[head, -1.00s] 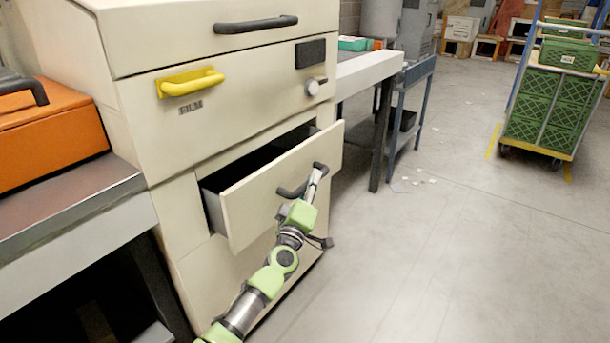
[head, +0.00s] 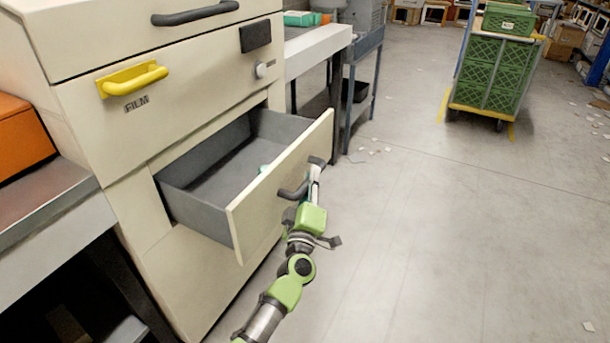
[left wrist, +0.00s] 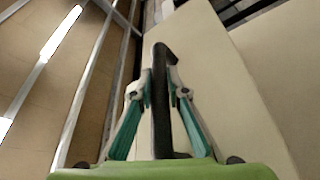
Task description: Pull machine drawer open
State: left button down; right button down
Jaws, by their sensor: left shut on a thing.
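The beige machine (head: 180,100) stands at the left in the head view. Its drawer (head: 285,185) is pulled well out, and the grey inside shows, with a small green thing near the front panel. The drawer's dark handle (head: 294,192) is on the front panel. My left gripper (head: 315,178) is at this handle. In the left wrist view, the fingers of my left gripper (left wrist: 160,90) are on both sides of the dark handle (left wrist: 161,130), shut on it. The beige drawer front (left wrist: 205,80) is right behind it. My right gripper is not in view.
A yellow handle (head: 134,79) marked FILM and a dark upper handle (head: 195,13) are on the machine above the drawer. A cart with green crates (head: 490,75) stands at the back right. The floor (head: 450,220) right of the drawer is mostly clear.

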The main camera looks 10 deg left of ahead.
pick_arm(q)
jog(key=shift+f, duration=0.1)
jog(key=c, duration=2)
grip_release()
jog(key=shift+o, duration=0.2)
jog(key=v, duration=1.2)
jog(key=shift+s, duration=0.1)
